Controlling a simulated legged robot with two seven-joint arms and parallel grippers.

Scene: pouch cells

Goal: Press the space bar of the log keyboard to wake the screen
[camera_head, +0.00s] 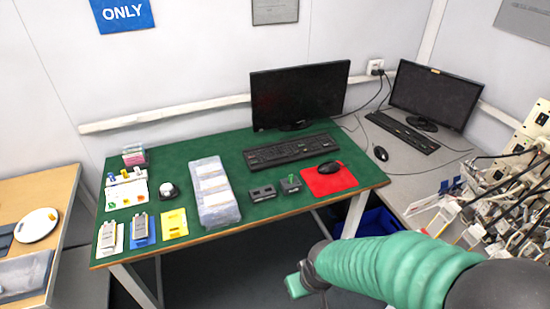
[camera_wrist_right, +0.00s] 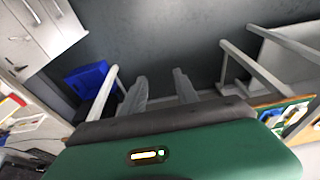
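A black keyboard (camera_head: 290,150) lies on the green-topped table in front of a dark monitor (camera_head: 298,94). A second black keyboard (camera_head: 402,132) lies on the grey desk to the right, before another dark monitor (camera_head: 434,95). I cannot tell from labels which is the log keyboard. My right arm comes in from the lower right in the head view; its green hand (camera_head: 299,284) is in front of the table's near edge, well away from both keyboards. In the right wrist view my right gripper's two grey fingers (camera_wrist_right: 160,90) stand apart, with bare floor between them. My left gripper is out of view.
A red mat (camera_head: 322,186) with a black mouse (camera_head: 330,167) lies right of the nearer keyboard. Small dark devices (camera_head: 262,193) and a clear box (camera_head: 213,190) stand before and left of it. A crowded rack (camera_head: 500,195) stands at the right. A blue bin (camera_wrist_right: 86,80) is on the floor.

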